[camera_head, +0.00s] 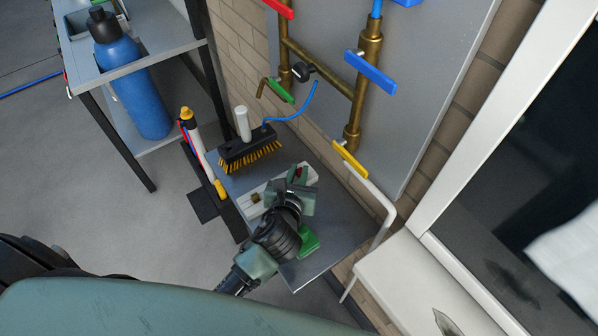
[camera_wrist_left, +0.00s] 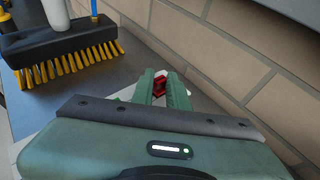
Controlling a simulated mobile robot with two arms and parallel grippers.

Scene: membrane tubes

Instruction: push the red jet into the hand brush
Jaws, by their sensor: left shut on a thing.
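The hand brush (camera_head: 246,150) lies on the grey table, a black block with yellow bristles and a white upright handle. A blue hose runs from it. It also shows at the upper left of the left wrist view (camera_wrist_left: 60,45). My left gripper (camera_head: 298,174) is over the table, to the right of the brush and apart from it. Its green fingers (camera_wrist_left: 160,86) are shut on the small red jet (camera_wrist_left: 159,90), which they mostly hide. The jet shows in the head view as a small red bit (camera_head: 303,173). My right gripper is not in view.
A white slotted holder (camera_head: 256,198) lies under my left gripper, and a green block (camera_head: 309,241) is near the table's front edge. Brass pipes with a yellow lever (camera_head: 350,160) rise behind. A brick wall (camera_wrist_left: 235,60) bounds the table's far side.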

